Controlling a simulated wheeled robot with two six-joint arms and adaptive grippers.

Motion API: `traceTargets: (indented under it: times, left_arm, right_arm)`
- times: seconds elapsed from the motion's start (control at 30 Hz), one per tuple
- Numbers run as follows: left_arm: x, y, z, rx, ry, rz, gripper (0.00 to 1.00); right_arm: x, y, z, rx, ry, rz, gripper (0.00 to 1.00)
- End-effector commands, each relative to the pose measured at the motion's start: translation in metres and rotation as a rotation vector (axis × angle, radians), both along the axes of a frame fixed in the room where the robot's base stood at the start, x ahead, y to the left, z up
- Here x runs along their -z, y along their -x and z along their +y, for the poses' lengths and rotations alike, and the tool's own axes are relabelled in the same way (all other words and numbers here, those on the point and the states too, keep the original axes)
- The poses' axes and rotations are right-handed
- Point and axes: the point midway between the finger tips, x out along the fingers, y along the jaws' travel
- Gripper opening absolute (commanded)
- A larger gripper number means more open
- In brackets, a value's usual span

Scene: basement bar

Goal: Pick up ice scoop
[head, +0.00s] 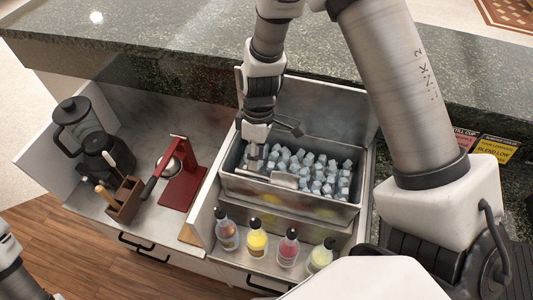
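A grey metal ice scoop (284,180) appears to lie on the ice near the front wall of the metal ice bin (290,195). Its handle side points left, toward my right gripper. My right gripper (252,163) reaches down from above into the left part of the bin, at or very close to the scoop's handle. Its fingertips are small and partly merged with the scoop and ice, so I cannot tell whether they are open or closed around the handle. My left arm shows only at the lower left edge; its gripper is not seen.
Ice cubes (320,172) fill the bin. Several bottles (257,242) stand in front. To the left are a red stand with a black-handled metal tool (182,185), a wooden holder (124,203) and a black blender (85,135). The dark stone counter (150,60) runs behind.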

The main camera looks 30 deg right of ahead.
Motion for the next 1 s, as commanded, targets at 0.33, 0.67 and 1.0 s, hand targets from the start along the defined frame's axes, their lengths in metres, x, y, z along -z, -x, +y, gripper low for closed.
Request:
traceTargets:
  times: [0.33,0.67,1.0]
  left_arm:
    - [-0.011,0.000,0.000,0.000,0.000,0.000,0.25]
    - [-0.010,0.000,0.000,0.000,0.000,0.000,0.25]
    - [-0.010,0.000,0.000,0.000,0.000,0.000,0.25]
  right_arm:
    - [0.052,0.013,0.002,0.001,0.000,0.002,0.31]
    - [0.055,0.013,0.003,0.000,0.001,-0.001,0.00]
    - [0.055,0.013,0.003,0.000,0.000,-0.001,0.00]
